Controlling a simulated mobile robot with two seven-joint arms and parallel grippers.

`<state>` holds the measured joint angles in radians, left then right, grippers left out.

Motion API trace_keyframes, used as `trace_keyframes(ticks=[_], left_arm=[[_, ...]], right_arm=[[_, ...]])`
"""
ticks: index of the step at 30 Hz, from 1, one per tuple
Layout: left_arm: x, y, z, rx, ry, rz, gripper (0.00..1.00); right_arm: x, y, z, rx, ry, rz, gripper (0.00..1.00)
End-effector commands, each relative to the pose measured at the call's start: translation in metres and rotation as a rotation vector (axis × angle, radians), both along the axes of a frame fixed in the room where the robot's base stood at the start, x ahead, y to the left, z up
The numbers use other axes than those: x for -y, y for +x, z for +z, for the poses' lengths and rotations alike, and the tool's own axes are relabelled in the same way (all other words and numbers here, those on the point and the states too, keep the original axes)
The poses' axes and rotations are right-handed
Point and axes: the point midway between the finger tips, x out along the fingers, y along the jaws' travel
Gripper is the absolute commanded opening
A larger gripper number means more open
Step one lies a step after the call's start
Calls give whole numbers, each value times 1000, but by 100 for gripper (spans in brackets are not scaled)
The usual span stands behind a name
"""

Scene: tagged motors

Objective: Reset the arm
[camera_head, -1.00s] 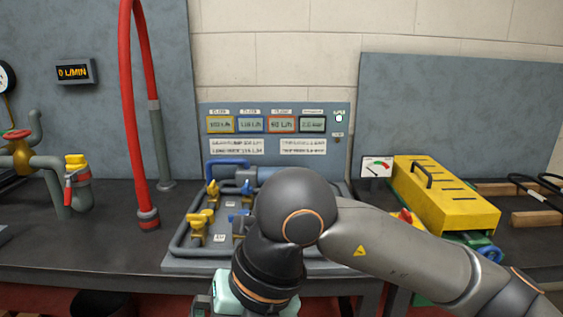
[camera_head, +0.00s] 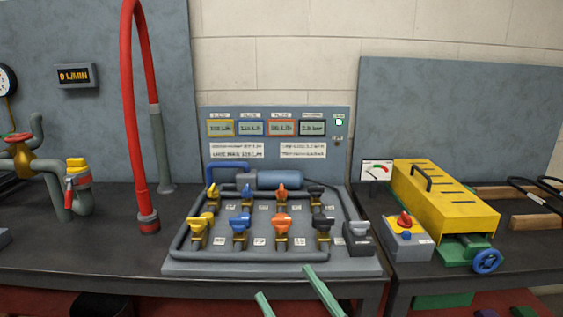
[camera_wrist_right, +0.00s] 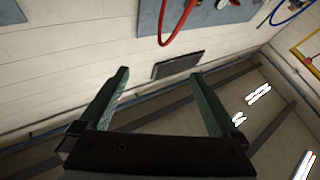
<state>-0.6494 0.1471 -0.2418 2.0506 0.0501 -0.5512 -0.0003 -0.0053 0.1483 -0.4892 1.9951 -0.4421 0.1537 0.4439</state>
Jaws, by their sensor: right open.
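My right gripper (camera_head: 293,293) shows at the bottom of the head view, with only its two green fingers in sight. The fingers are spread apart with nothing between them, in front of the bench edge below the valve panel (camera_head: 350,268). The right wrist view also shows the open, empty fingers (camera_wrist_right: 155,97), with wall and floor beyond them. My right arm's links are out of the head view. My left gripper is not in view.
The panel carries several coloured valves (camera_head: 281,226) and a blue cylinder (camera_head: 281,180). A grey box with a red knob (camera_head: 404,220) and a yellow machine (camera_head: 445,200) stand right. A red hose (camera_head: 128,80) rises at the left.

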Motion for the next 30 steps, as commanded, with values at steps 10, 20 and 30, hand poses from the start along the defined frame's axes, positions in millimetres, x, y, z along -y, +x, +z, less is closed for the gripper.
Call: trace_keyframes(ticks=[10, 20, 30], left_arm=[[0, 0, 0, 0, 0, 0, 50], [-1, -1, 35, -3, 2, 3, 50], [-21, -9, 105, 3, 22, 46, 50]], right_arm=[[91, -55, -239, -799, -168, -279, 98], [127, -156, -306, -1209, -303, -302, 98], [144, -164, -236, -1211, -294, -347, 98]])
